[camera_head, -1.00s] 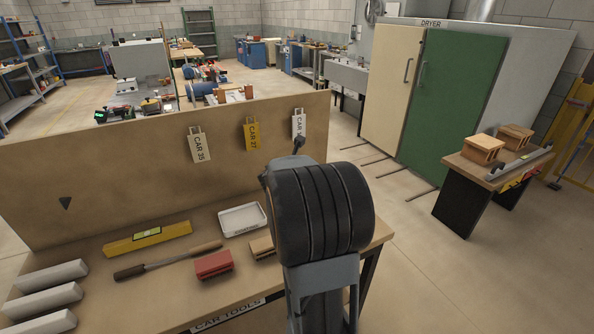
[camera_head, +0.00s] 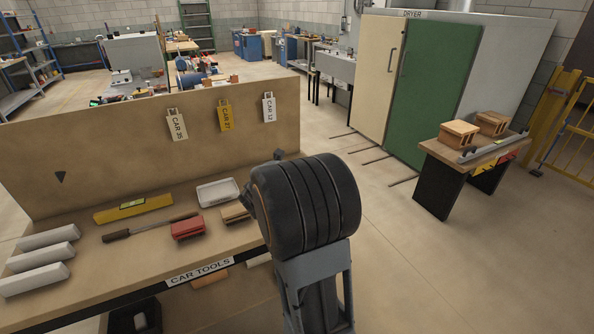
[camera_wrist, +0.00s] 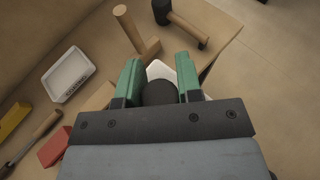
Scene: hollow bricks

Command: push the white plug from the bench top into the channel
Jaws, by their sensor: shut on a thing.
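My gripper (camera_wrist: 159,80) has its green fingers a little apart, with a white piece (camera_wrist: 160,70) between them that looks like the white plug. A dark round shape sits in front of it and covers part of it. In the head view the jaws are hidden behind my black ribbed arm joint. The bench top (camera_head: 85,270) lies under and left of my arm; in the wrist view the white piece appears over the bench top (camera_wrist: 100,35). I cannot make out the channel in either view.
A hammer (camera_wrist: 181,25) and a wooden handle (camera_wrist: 130,30) lie near the white piece. A white tray (camera_head: 217,192), red block (camera_head: 188,228), yellow level (camera_head: 132,208) and white bars (camera_head: 38,259) are on the bench. An upright board (camera_head: 100,140) backs it.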

